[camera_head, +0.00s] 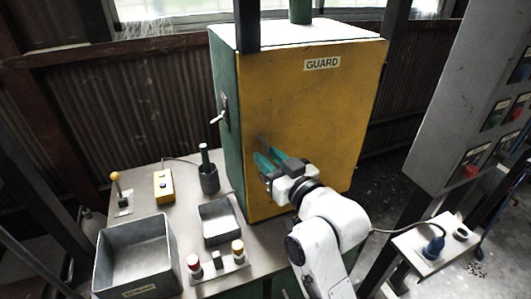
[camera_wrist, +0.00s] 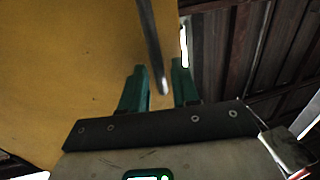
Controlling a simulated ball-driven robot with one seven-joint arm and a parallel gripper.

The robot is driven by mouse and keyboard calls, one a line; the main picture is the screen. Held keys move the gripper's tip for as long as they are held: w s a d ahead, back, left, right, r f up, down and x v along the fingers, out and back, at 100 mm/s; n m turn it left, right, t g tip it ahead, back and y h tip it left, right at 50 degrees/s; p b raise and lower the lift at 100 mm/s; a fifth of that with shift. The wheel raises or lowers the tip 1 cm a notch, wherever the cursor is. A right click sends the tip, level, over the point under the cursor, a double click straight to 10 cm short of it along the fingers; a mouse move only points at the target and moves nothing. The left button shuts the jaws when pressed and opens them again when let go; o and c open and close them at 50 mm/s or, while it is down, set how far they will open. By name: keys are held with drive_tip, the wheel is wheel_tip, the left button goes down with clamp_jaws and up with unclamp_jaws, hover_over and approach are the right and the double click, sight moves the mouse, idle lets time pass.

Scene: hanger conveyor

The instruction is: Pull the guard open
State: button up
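The guard (camera_head: 320,120) is a yellow panel on the front of a tall green-sided cabinet, labelled GUARD near its top; it looks shut. It also fills the left of the wrist view (camera_wrist: 60,60). A dark bar handle (camera_head: 262,141) stands on the guard's lower left, just above my gripper (camera_head: 264,157). In the wrist view the grey handle (camera_wrist: 152,45) hangs down between the two green fingers of my gripper (camera_wrist: 159,72). The fingers are apart, with a gap on each side of the handle. I cannot tell how deep the handle sits between them.
A table at the left holds a large grey bin (camera_head: 138,258), a small tray (camera_head: 218,220), a green bottle-shaped tool (camera_head: 208,172), a yellow button box (camera_head: 164,186) and a lever (camera_head: 118,190). A grey control panel (camera_head: 470,110) stands right. A small shelf (camera_head: 432,242) is lower right.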

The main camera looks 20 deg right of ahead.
drive_tip(key=shift+w+a, duration=0.15)
drive_tip(key=shift+w, duration=0.6)
drive_tip(key=shift+c, duration=0.2)
clamp_jaws()
